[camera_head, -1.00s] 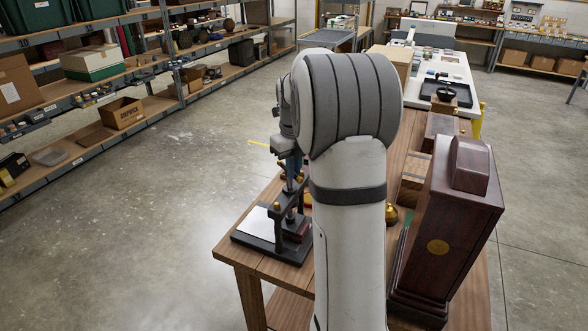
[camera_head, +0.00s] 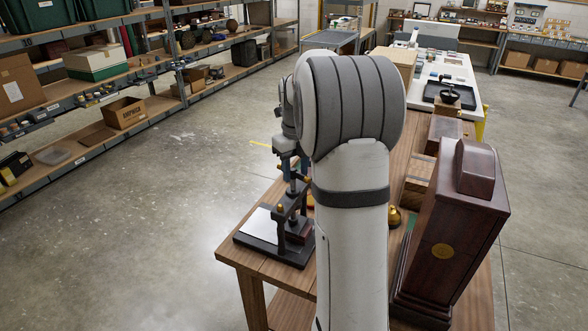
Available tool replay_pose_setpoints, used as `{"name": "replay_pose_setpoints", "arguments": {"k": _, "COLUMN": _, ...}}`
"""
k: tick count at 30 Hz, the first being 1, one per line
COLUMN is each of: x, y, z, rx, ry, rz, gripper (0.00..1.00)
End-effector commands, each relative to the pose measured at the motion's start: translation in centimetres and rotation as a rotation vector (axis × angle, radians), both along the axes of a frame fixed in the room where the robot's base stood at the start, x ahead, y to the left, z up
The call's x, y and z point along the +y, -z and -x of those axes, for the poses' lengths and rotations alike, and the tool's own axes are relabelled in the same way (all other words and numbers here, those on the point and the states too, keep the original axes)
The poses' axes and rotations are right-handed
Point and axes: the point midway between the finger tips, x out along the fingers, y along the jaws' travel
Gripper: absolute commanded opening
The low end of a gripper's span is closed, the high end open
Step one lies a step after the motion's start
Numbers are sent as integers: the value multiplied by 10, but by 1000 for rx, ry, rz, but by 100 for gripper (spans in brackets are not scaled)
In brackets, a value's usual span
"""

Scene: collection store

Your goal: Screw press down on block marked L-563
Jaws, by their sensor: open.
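The screw press (camera_head: 281,228) stands on the near left corner of the wooden table, with a black base, dark upright posts and brass knobs. A dark reddish block (camera_head: 299,233) sits low in the press frame; no marking on it is readable. My gripper (camera_head: 291,170) is over the top of the press, pointing down, at the height of its handle. It is open. Its fingertips are small and partly hidden by my arm, so I cannot tell whether they touch the handle. A white sheet (camera_head: 259,226) lies on the left part of the press base.
A tall dark wooden case (camera_head: 451,235) with a brass disc stands right of my arm. A brass object (camera_head: 394,216) and wooden boxes (camera_head: 417,183) are behind it on the table (camera_head: 242,254). Shelving (camera_head: 150,100) lines the left; the floor between is clear.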

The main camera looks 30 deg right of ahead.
Motion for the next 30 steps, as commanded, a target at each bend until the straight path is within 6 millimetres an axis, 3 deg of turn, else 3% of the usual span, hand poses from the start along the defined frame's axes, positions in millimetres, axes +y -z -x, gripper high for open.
{"name": "replay_pose_setpoints", "arguments": {"k": 15, "x": 0, "y": -71, "z": 0, "rx": -4, "ry": 0, "rz": 1, "gripper": 40}}
{"name": "replay_pose_setpoints", "arguments": {"k": 30, "x": 1, "y": -78, "z": 1, "rx": -2, "ry": -37, "rz": 1, "gripper": 43}}
